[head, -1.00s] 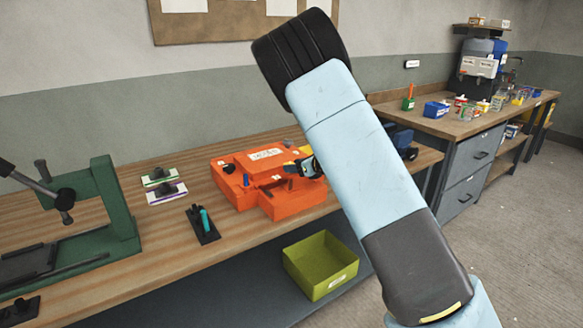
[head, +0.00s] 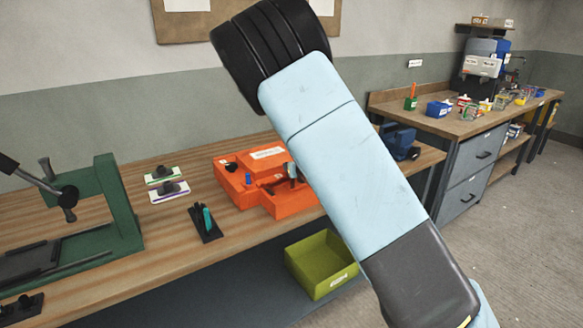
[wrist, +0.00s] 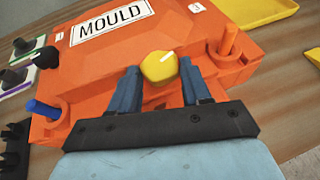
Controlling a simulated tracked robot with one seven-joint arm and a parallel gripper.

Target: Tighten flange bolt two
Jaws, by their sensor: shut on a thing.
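The orange mould (head: 230,190) sits on the wooden bench, partly hidden by my arm; its "MOULD" label (wrist: 108,22) shows in the wrist view. Along its near side in the wrist view are a blue bolt (wrist: 42,108) at left, a yellow bolt head (wrist: 158,66) with a white mark in the middle, and an orange bolt (wrist: 228,40) at right. My gripper (wrist: 160,80) is shut on the yellow bolt head, one blue finger on each side. In the head view my gripper (head: 291,171) is small and mostly hidden behind my arm.
A green clamp frame (head: 122,205) stands at left on the bench. A dark holder with a teal tool (head: 207,219) and two small label plates (head: 168,190) lie left of the mould. A yellow-green bin (head: 318,262) sits below. A yellow tray (wrist: 262,14) lies beyond the mould.

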